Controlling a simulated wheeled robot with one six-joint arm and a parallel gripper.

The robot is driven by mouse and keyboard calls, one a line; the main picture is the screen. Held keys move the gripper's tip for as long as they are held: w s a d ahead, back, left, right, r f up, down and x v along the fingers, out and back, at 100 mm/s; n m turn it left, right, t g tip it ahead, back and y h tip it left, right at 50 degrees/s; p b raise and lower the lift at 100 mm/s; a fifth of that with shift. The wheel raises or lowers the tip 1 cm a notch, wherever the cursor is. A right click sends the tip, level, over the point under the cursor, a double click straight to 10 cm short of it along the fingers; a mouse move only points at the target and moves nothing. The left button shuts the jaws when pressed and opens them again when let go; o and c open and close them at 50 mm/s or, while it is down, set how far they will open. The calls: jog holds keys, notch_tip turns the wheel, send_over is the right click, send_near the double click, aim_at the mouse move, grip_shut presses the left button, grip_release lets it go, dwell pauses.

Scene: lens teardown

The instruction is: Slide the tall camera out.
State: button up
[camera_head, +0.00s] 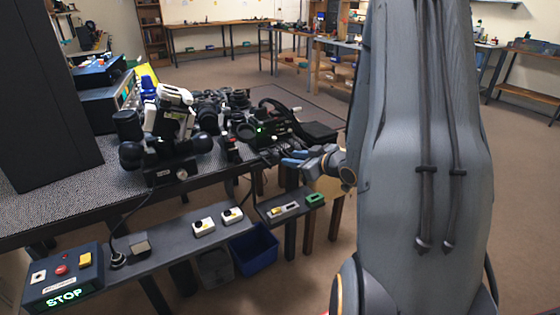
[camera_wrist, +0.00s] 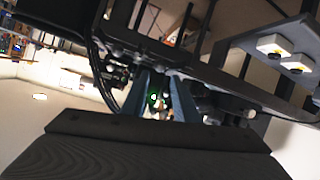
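Several black cameras and lens parts (camera_head: 212,110) stand crowded on the dark table. I cannot tell for certain which is the tall camera. A black camera-like body with a green light (camera_head: 258,131) is near the table's right front edge. My gripper (camera_head: 286,158) reaches in from the right with its blue fingers pointing left at the table edge, near this clutter. In the wrist view, the blue fingers of my gripper (camera_wrist: 161,98) are apart, with a green light and dark parts visible between and beyond them. Nothing is clearly held.
A white and black device (camera_head: 170,115) stands on the table to the left. A lower shelf holds a STOP box (camera_head: 62,280) and white switch boxes (camera_head: 203,227). A blue bin (camera_head: 253,248) is below. Dark cables hang by the table edge. Open floor lies behind.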

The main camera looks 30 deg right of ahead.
aim_at(278, 156)
jog(key=x, duration=0.7)
jog(key=shift+w, duration=0.35)
jog(key=shift+a, duration=0.1)
grip_shut()
